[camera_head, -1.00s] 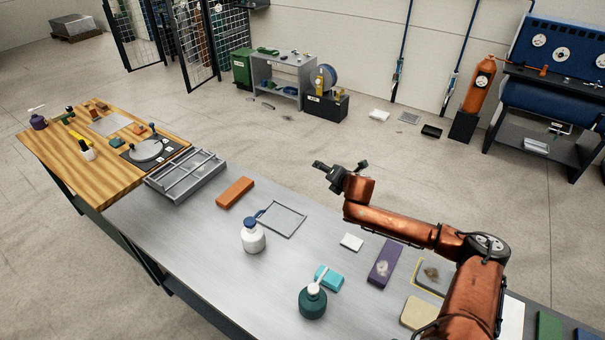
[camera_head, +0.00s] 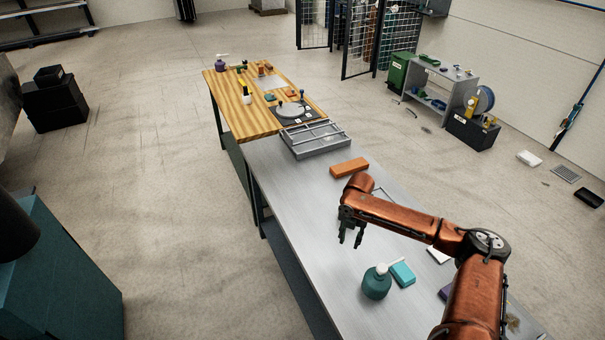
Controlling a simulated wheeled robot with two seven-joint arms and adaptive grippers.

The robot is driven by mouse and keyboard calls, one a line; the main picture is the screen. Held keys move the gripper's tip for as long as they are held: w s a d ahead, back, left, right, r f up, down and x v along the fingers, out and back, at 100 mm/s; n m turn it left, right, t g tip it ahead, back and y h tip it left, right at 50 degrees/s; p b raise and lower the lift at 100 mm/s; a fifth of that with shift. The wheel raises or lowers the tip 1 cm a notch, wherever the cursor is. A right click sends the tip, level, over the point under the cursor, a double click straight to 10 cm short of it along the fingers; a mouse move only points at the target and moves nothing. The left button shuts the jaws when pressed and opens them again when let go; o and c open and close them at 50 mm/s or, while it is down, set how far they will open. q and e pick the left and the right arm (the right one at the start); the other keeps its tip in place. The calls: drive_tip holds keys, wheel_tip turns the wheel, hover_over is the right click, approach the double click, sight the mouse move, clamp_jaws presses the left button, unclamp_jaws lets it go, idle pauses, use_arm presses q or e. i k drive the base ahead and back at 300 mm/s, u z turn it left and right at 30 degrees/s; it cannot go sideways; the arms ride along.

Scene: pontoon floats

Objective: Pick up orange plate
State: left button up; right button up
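The orange plate (camera_head: 349,168) is a flat rectangular slab lying on the grey metal table, just in front of the grey divided tray. My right gripper (camera_head: 350,240) hangs over the table's left side with its fingers pointing down. Its two fingers look apart with nothing between them. It is nearer to me than the orange plate and clear of it. My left gripper is not in view.
A teal bottle (camera_head: 376,283) and a turquoise block (camera_head: 402,273) stand near my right gripper. The grey divided tray (camera_head: 317,145) is beyond the plate. A thin frame (camera_head: 384,194) is partly hidden by my arm. A wooden table (camera_head: 238,108) with small items adjoins the metal one.

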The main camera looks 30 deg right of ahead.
sight(349, 168)
drive_tip(key=u, duration=0.3)
drive_tip(key=i, duration=0.85)
drive_tip(key=z, duration=0.5)
drive_tip(key=i, duration=1.8)
drive_tip(key=z, duration=1.1)
drive_tip(key=i, duration=0.25)
